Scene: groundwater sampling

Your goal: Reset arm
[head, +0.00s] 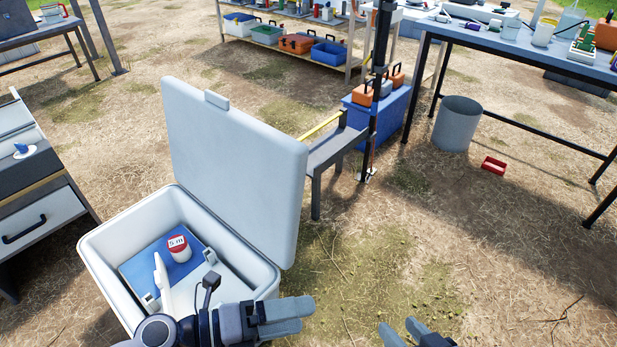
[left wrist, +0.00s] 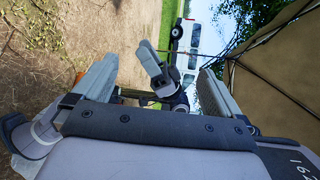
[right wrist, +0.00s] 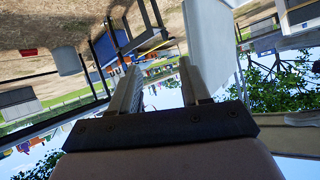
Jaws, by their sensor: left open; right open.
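My left gripper (head: 287,318) is in the lower middle of the head view, beside the front right corner of an open white cooler box (head: 101,265). Its fingers are apart and empty, as the left wrist view (left wrist: 157,88) also shows. My right gripper (head: 405,333) is at the bottom edge of the head view, partly cut off, to the right of the left one. In the right wrist view (right wrist: 158,85) its two fingers are apart with nothing between them. Inside the cooler, a white jar with a red "5 m" label (head: 179,248) stands upright on a blue pad (head: 145,268).
The cooler's raised lid (head: 235,170) stands behind the box. A drawer cabinet (head: 40,215) is at the left. A grey bucket (head: 457,125) and a small red tray (head: 494,165) are on the ground near the right table (head: 500,45). Dry ground at lower right is clear.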

